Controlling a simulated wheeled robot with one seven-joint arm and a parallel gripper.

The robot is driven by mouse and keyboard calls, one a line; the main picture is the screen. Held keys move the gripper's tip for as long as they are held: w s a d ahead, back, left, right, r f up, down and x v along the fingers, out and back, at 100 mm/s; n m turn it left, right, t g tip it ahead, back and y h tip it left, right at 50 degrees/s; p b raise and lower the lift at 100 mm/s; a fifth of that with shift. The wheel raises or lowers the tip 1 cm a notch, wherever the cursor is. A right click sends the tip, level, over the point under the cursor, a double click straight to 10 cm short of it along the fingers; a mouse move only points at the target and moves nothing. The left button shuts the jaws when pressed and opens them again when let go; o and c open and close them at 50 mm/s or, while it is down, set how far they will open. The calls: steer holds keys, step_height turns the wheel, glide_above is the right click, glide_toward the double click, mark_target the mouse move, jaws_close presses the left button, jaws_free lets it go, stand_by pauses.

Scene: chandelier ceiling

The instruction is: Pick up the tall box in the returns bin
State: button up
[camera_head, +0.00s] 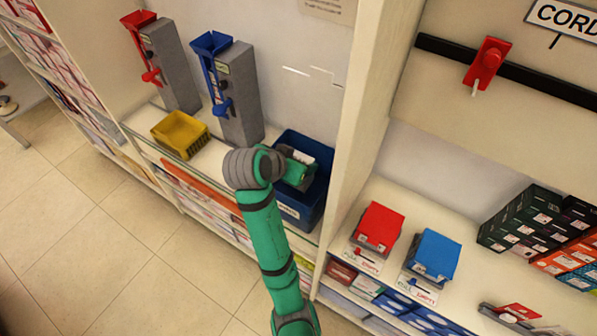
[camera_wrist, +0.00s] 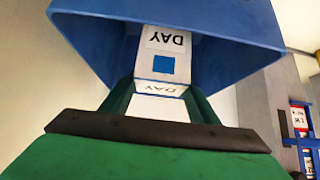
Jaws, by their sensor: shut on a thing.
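The tall box (camera_wrist: 164,62) is white with a blue square and the word DAY on it. In the wrist view it is between the two green fingers of my gripper (camera_wrist: 158,98), which is shut on it. The blue returns bin (camera_head: 312,205) stands on the shelf beside the upright panel. In the wrist view the bin's blue wall (camera_wrist: 225,52) surrounds the far part of the box. In the head view my gripper (camera_head: 300,172) is at the bin's opening, and my arm hides part of the bin.
A yellow tray (camera_head: 180,134) and two grey dispensers, one with a red top (camera_head: 138,19) and one with a blue top (camera_head: 211,43), stand left of the bin. The white upright panel (camera_head: 362,110) is close on the right. Beyond it are red (camera_head: 378,226) and blue (camera_head: 436,254) boxes.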

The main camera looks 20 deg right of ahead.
step_height(320, 180, up, 6)
steer(key=shift+a, duration=0.1)
step_height(320, 180, up, 5)
steer(key=s+a, duration=1.1)
steer(key=a, duration=0.3)
